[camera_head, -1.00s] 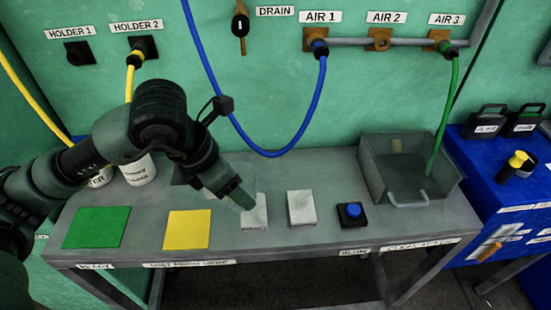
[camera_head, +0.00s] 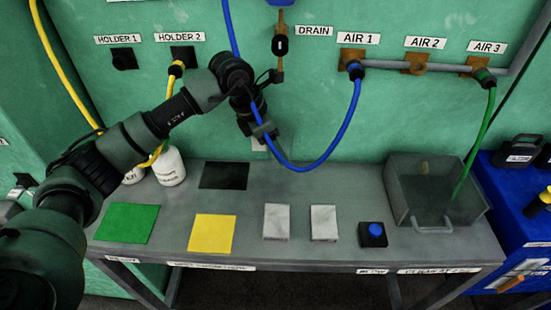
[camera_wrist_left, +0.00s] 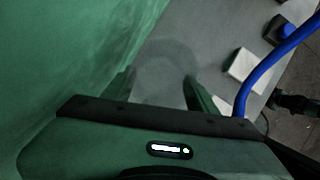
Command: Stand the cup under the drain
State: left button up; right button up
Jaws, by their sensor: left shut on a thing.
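The drain (camera_head: 280,44) is a brass pipe with a black valve on the green wall, left of its label. My left gripper (camera_head: 264,135) is below the drain, close to the wall and above the table. In the left wrist view, a faint see-through round shape, the clear cup (camera_wrist_left: 165,72), shows between the fingers of my left gripper (camera_wrist_left: 160,88), which is shut on it. The cup is hard to make out in the head view, and I cannot tell whether its base touches the table. My right gripper is not in view.
The grey table (camera_head: 330,260) bears a black square (camera_head: 224,175), a green pad (camera_head: 127,223), a yellow pad (camera_head: 212,233), two white blocks, a blue button (camera_head: 375,233) and a grey bin (camera_head: 436,215). A blue hose (camera_head: 330,150) hangs just right of my left gripper.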

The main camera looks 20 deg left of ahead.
pick_arm(q)
jog(key=f, duration=0.3)
jog(key=shift+w+a+f+p, duration=0.1)
jog(key=shift+w+f+p, duration=0.1)
jog(key=shift+f+p, duration=0.1)
notch_tip(320, 180, down, 3)
jog(key=shift+r+p, duration=0.1)
jog(key=shift+p, duration=0.5)
jog(key=shift+w+f, duration=0.2)
jog(key=shift+f, duration=0.1)
jog(key=shift+f, duration=0.15)
jog(key=o, duration=0.9)
jog(key=shift+f, duration=0.1)
jog(key=shift+o, duration=0.8)
